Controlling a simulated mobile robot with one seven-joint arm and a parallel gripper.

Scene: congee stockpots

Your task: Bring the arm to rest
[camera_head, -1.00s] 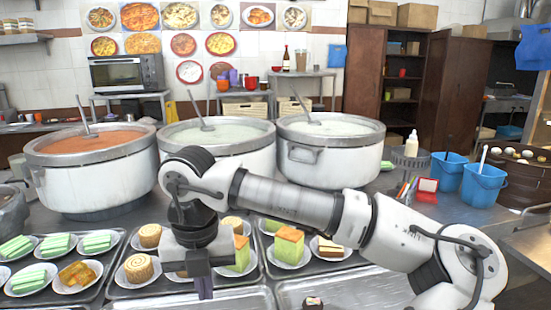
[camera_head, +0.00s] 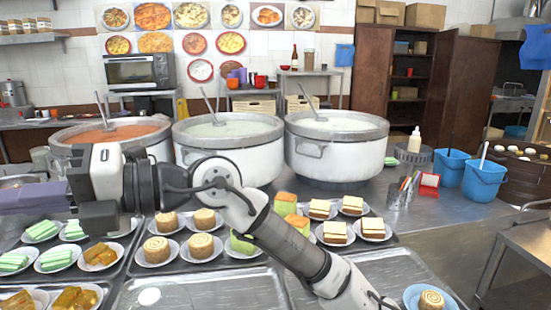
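My arm reaches across the front of the counter from the lower right, its white and grey links bent at an elbow above the trays. My gripper (camera_head: 30,197) is at the left, turned sideways with its purple-grey fingers pointing left. It is in front of the left pot and above the green cakes. Nothing shows held in it, but its fingers overlap in this view and I cannot tell whether they are open or shut.
Three large stockpots, left (camera_head: 155,146), middle (camera_head: 225,150) and right (camera_head: 335,160), stand behind the arm. Trays (camera_head: 190,291) of plated cakes lie below it. A blue plate with a roll (camera_head: 432,300) sits at lower right. Blue buckets (camera_head: 484,181) stand at the right.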

